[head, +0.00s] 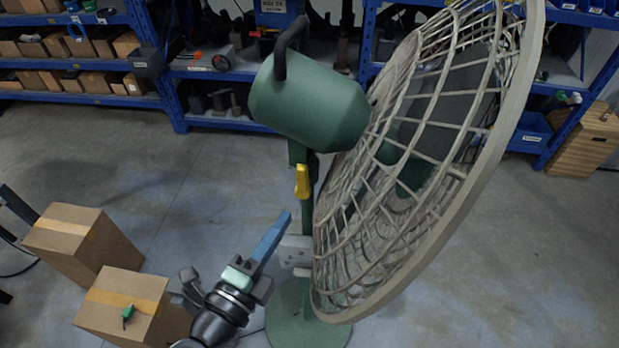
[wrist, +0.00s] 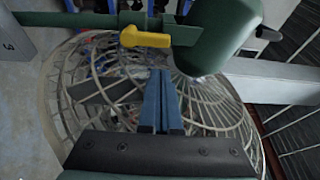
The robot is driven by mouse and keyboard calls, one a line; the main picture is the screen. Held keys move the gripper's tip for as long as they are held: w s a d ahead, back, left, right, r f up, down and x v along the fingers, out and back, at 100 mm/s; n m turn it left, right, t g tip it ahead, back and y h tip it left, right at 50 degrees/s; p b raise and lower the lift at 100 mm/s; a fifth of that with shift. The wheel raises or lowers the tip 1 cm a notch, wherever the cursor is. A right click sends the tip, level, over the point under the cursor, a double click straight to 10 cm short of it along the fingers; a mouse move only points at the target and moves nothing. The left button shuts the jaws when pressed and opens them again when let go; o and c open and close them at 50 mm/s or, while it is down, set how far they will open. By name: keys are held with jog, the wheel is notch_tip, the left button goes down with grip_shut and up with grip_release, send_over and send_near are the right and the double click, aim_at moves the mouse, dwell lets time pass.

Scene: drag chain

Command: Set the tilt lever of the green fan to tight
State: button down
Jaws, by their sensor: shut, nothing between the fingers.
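The green fan stands on a post with a round base (head: 300,325). Its green motor housing (head: 310,105) has a black handle, and its wire cage (head: 440,150) faces right. The yellow tilt lever (head: 302,183) lies roughly along the post below the housing. In the wrist view the lever (wrist: 146,39) shows near the top, across the green post. My gripper (head: 286,214) has long blue fingers, closed together and empty. Its tips appear just below and left of the lever in the head view. In the wrist view the fingertips (wrist: 161,73) point toward the lever, with a visible gap.
A light grey box (head: 296,250) sits on the fan post beside my fingers. Two cardboard boxes (head: 85,240) (head: 130,300) stand on the floor at left. Blue shelves (head: 180,110) line the back. The floor between is clear.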

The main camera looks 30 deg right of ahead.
aim_at(310, 189)
jog(key=shift+s+f, duration=0.2)
jog(key=shift+f, duration=0.15)
jog(key=shift+w+d, duration=0.1)
jog(key=p+x, duration=0.2)
jog(key=x, duration=0.8)
jog(key=shift+p, duration=0.35)
